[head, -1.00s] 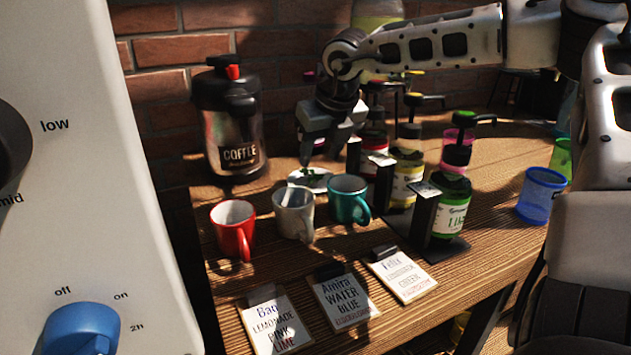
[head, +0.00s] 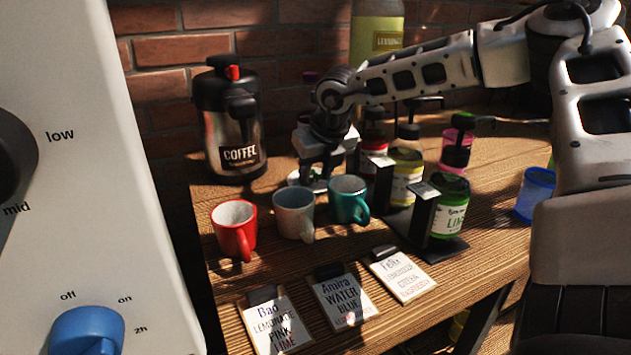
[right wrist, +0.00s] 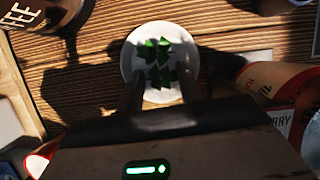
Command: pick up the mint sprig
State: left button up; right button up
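The mint sprig (right wrist: 160,62) is green and leafy and lies on a small white plate (right wrist: 137,50) in the right wrist view. In the head view the sprig (head: 313,175) and plate (head: 293,179) are mostly hidden behind my right gripper and the mugs. My right gripper (head: 318,172) points down over the plate. In the right wrist view its two dark fingers (right wrist: 161,92) are spread apart in shadow, with the sprig ahead between them and nothing held. I cannot tell how far the tips are above the plate. My left gripper is not in view.
A coffee dispenser (head: 228,125) stands left of the plate. A red mug (head: 234,228), a grey mug (head: 293,213) and a teal mug (head: 347,200) stand in front. Syrup bottles, including a green one (head: 450,208), stand close at right. Three order cards (head: 343,302) lie at the front edge.

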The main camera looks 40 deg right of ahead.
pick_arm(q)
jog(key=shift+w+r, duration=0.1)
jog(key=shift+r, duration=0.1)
pick_arm(e)
jog(key=shift+c, duration=0.2)
jog(key=shift+r, duration=0.1)
jog(key=shift+r, duration=0.6)
pick_arm(q)
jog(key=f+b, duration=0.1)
jog(key=b, duration=0.2)
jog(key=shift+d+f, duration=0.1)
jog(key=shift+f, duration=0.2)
pick_arm(e)
jog(key=s+r, duration=1.1)
jog(key=s, duration=0.3)
jog(key=shift+a+r, duration=0.3)
